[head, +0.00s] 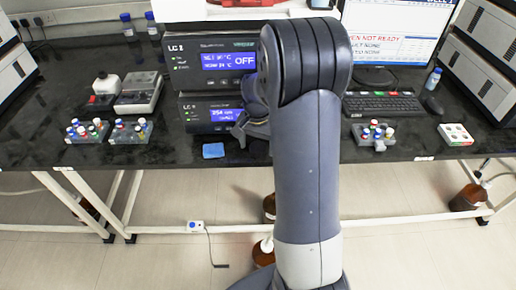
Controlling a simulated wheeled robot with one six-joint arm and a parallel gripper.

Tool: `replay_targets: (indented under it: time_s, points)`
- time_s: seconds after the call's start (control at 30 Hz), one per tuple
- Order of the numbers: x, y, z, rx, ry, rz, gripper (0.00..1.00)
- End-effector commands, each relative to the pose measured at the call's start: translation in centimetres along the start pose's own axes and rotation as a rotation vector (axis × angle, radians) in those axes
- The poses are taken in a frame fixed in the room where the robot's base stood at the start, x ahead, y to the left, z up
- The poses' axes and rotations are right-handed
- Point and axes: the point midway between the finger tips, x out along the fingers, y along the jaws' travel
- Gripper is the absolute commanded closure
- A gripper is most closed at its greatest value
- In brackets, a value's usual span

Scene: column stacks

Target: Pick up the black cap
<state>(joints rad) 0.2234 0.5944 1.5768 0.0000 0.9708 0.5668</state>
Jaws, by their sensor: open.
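I cannot make out the black cap for certain. Small vials with mostly blue, white, red and green caps stand in a far-left rack (87,138), a second left rack (130,138) and a right rack (372,140). A small dark spot tops the white and red device (104,87) on the left, too small to name. My gripper (238,130) is open at the front of the lower LC unit, above the bench near its front edge. It is partly hidden behind my arm, and I see nothing held in it.
Two stacked LC units (204,118) stand at the bench middle. A blue pad (213,151) lies before them. A keyboard (383,105), a monitor (398,35) and a white button box (455,135) are on the right. Bare black bench (175,150) shows left of the pad.

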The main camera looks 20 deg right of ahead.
Motion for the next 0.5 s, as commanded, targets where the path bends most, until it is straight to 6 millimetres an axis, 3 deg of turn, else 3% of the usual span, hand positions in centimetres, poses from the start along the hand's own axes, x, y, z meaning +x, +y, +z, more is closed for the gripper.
replay_targets:
  time_s: [0.1, 0.37, 0.5]
  points:
    - [1.17, 0.00, 0.08, -0.001, -0.001, 0.001, 0.25]
    - [1.34, -0.03, 0.07, -0.001, 0.001, 0.000, 0.25]
    - [1.33, -0.03, 0.07, -0.001, 0.001, 0.000, 0.37]
